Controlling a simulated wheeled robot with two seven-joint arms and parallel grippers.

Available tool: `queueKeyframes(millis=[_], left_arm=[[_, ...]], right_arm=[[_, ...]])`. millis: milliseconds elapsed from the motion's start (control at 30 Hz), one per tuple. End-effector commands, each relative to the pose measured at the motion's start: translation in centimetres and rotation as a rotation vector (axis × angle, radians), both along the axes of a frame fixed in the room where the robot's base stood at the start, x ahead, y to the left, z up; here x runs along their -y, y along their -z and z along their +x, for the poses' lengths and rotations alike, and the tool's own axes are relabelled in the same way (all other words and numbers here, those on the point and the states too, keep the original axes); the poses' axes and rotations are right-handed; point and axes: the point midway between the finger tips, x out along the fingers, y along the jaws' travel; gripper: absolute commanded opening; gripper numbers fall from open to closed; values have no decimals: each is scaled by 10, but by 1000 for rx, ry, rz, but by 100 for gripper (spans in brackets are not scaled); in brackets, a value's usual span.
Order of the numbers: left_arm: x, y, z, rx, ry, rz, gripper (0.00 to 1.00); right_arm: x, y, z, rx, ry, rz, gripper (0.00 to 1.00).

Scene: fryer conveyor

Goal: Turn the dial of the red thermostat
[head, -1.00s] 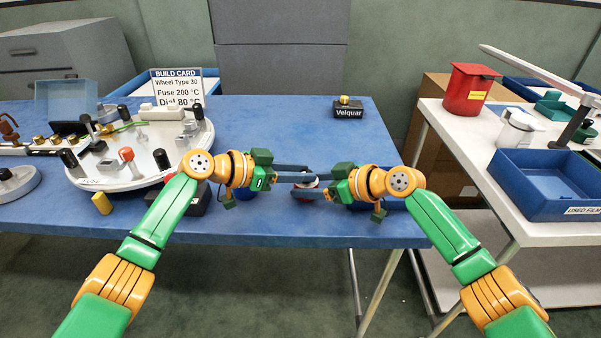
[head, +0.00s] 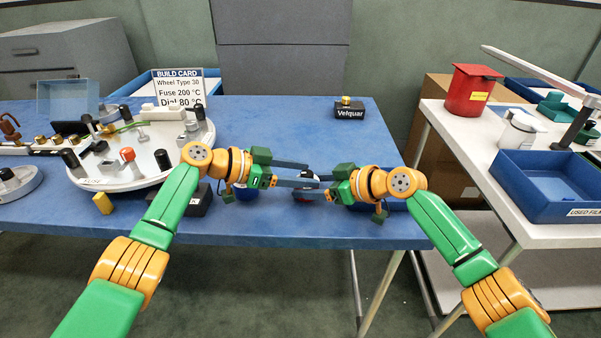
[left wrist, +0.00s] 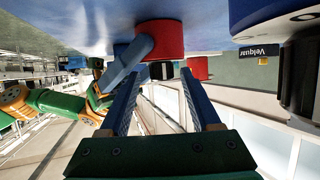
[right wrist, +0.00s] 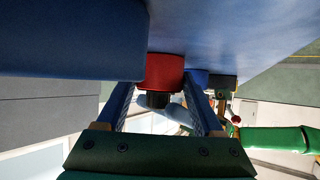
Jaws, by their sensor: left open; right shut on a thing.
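The red thermostat (right wrist: 165,72) sits on the blue table at the front, mostly hidden by my fingers in the head view. Its black dial (right wrist: 155,99) shows in the right wrist view. My right gripper (right wrist: 168,88) is shut on the red body. In the left wrist view, a blue finger of the right gripper lies against the red thermostat (left wrist: 165,38), with the dark dial (left wrist: 161,71) facing my left gripper. My left gripper (left wrist: 157,76) is open, its two fingers spread around the dial's line. I cannot tell whether they touch it.
A round white board (head: 135,176) with several parts stands at left, with a build card (head: 179,86) behind. A yellow block (head: 104,204) and black box (head: 196,201) lie near the front edge. The Velquar label (head: 349,113) stands at the back. The table's back middle is clear.

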Motion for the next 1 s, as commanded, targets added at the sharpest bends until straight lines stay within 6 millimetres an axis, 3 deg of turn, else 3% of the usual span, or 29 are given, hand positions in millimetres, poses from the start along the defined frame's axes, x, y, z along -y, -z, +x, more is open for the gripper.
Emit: queueKeyframes(millis=[133, 400, 533, 733, 800, 833, 1000], left_arm=[[-9, -4, -2, 3, -1, -2, 64], [-56, -25, -22, 2, -1, 0, 64], [-64, -28, -26, 0, 0, 1, 64], [-65, -29, -26, 0, 0, 0, 64], [-63, -28, -27, -2, 1, 6, 47], [-61, -26, -28, -6, 4, 16, 47], [-24, -4, -51, -46, -28, 198, 47]], right_arm=[[0, 1, 0, -1, 0, -2, 37], [0, 1, 0, -1, 0, -2, 37], [0, 1, 0, -1, 0, -2, 37], [0, 1, 0, -1, 0, -2, 37], [0, 1, 0, -1, 0, -2, 37], [0, 1, 0, -1, 0, -2, 37], [0, 1, 0, -1, 0, -2, 37]])
